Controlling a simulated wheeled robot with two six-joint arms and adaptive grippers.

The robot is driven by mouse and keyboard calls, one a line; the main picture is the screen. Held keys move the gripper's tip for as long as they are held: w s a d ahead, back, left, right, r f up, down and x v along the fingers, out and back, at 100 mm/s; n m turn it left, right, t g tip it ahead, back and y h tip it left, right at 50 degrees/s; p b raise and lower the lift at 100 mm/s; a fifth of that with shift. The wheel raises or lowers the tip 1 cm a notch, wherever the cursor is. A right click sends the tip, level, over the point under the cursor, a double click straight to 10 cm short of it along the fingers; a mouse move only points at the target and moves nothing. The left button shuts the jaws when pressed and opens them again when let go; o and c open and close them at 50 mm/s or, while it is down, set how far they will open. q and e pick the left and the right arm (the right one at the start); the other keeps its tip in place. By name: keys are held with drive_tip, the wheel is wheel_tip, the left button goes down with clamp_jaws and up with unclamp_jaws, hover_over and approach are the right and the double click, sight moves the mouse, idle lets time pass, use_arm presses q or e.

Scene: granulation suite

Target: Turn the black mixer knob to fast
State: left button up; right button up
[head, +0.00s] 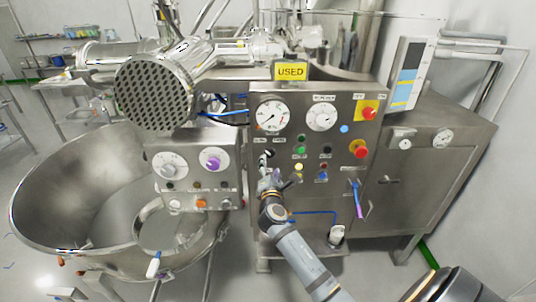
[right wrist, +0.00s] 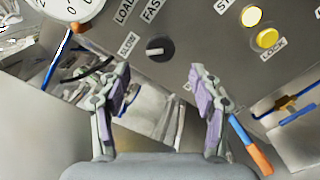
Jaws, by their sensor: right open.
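The black mixer knob (right wrist: 160,49) sits on the grey control panel in the right wrist view. Its white pointer lies nearly level, with its outer end toward the SLOW label (right wrist: 128,45) on the left. The FAST label (right wrist: 152,10) is above the knob. In the head view the knob (head: 270,153) is small and partly hidden by my right gripper (head: 265,162). In the right wrist view my right gripper (right wrist: 159,75) is open and empty, its fingers spread to either side below the knob, with no contact visible. My left gripper is not in view.
Yellow buttons (right wrist: 267,37) sit right of the knob. A round gauge (head: 271,116), a white dial (head: 321,117) and red stop buttons (head: 360,153) share the panel. A smaller panel with a purple knob (head: 213,161) and a steel bowl (head: 60,235) stand left.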

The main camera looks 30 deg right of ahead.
sight(269, 154)
drive_tip(key=p+x, duration=0.1)
drive_tip(key=x, duration=0.6)
drive_tip(key=shift+w+d, duration=0.1)
drive_tip(key=shift+w, duration=0.1)
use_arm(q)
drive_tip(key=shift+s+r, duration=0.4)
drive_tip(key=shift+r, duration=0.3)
use_arm(e)
drive_tip(key=c, duration=1.2)
drive_tip(key=shift+o, duration=0.2)
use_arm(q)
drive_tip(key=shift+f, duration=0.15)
use_arm(e)
drive_tip(key=shift+f, duration=0.1)
